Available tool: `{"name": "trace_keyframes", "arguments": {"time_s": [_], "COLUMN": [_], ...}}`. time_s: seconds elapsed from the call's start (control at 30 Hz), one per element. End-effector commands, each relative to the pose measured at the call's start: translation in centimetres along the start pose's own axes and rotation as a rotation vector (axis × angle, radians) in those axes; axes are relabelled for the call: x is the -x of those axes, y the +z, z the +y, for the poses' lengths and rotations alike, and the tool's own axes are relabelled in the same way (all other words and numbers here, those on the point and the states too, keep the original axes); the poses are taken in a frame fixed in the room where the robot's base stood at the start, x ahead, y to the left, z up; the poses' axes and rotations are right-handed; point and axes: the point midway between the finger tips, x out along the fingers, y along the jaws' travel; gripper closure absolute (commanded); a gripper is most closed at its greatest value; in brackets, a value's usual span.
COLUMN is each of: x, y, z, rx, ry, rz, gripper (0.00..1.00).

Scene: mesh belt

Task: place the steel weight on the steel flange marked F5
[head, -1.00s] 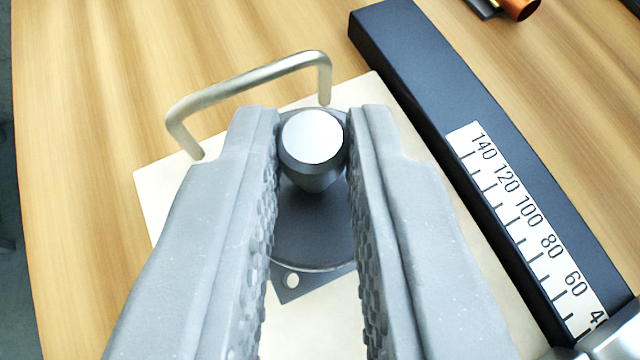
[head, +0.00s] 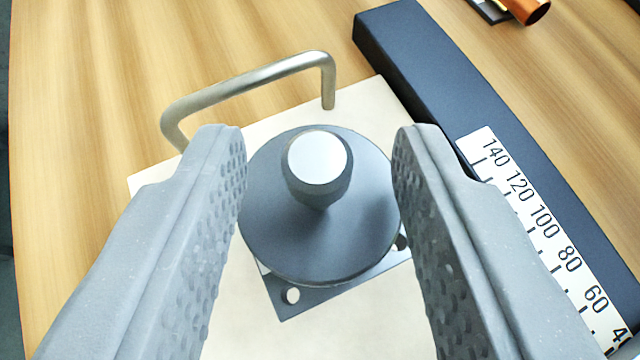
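The steel weight (head: 290,235) is a dark grey disc with a knob (head: 318,165) that has a pale flat top. It sits upright on a square steel flange (head: 317,296), whose front corner with a hole shows below the disc. Most of the flange is hidden under the weight, and no F5 mark is visible. My gripper (head: 318,155) is open, with one finger on each side of the knob and a clear gap to it on both sides.
The flange lies on a cream board (head: 240,325) with a bent metal handle (head: 250,85) behind it. A dark bar with a number scale (head: 540,225) runs along the right. A copper-coloured part (head: 528,10) lies at the far top right. The wooden table is clear at the upper left.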

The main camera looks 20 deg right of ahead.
Motion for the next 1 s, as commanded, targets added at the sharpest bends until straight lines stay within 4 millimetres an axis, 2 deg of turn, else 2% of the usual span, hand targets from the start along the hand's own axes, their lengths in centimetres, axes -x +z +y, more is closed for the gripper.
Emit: {"name": "trace_keyframes", "arguments": {"time_s": [0.27, 1.0], "x": [1.1, 11.0], "y": [-1.2, -1.1], "z": [0.0, 0.1], "rx": [0.000, -0.002], "ry": [0.000, 0.002], "rz": [0.001, 0.002], "gripper": [0.63, 0.63]}}
